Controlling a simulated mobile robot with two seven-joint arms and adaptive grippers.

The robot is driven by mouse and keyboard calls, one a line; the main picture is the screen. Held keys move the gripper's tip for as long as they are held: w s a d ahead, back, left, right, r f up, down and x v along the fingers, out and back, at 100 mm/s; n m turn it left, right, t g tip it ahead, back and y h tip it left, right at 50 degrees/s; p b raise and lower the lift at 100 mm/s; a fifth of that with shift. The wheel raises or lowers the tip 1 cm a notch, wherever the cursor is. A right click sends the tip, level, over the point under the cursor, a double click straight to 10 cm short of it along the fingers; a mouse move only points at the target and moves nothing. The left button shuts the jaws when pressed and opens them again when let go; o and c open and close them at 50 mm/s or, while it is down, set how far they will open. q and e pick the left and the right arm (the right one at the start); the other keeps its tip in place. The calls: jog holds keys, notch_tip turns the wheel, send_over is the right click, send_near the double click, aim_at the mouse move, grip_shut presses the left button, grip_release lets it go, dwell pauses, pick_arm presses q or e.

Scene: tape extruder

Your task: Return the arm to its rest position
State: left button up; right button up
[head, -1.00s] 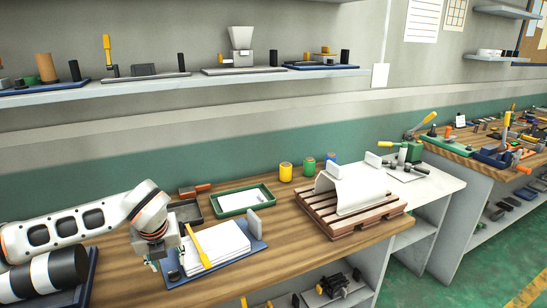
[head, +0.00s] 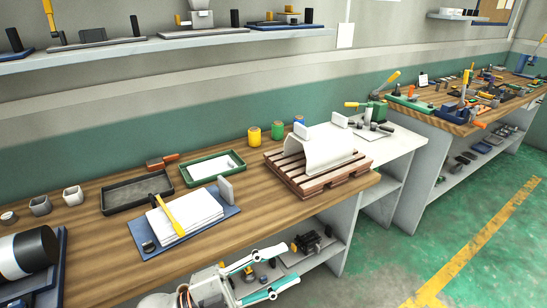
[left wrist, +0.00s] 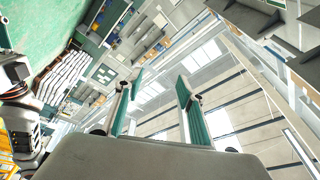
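My left gripper (head: 289,264) is low in the head view, in front of the wooden bench's front edge and apart from the things on the bench. Its two green-padded fingers are spread with nothing between them. In the left wrist view the same fingers (left wrist: 160,84) stand apart, with the ceiling and far walls behind them. Most of my left arm is outside the head view. My right gripper is in neither view.
The wooden bench (head: 248,216) holds a blue board (head: 147,244) with white sheets and a yellow-handled tool (head: 170,216), dark and green trays, and a slatted rack (head: 292,181). A lower shelf (head: 302,262) holds dark parts. Green floor (head: 400,262) is clear at the right.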

pick_arm(q)
jog(key=w+a+f+n+t+y, duration=0.3)
jog(key=a+f+n+t+y, duration=0.5)
jog(key=a+f+n+y, duration=0.45)
jog(key=s+a+f+n+g+y, duration=0.2)
jog(key=s+a+f+n, duration=0.2)
jog(key=f, duration=0.5)
jog(key=s+a+f+n+g+y, duration=0.2)
jog(key=s+a+f+n, duration=0.2)
jog(key=s+f, duration=0.4)
jog(key=shift+a+f+g, duration=0.4)
jog(key=shift+f, duration=0.25)
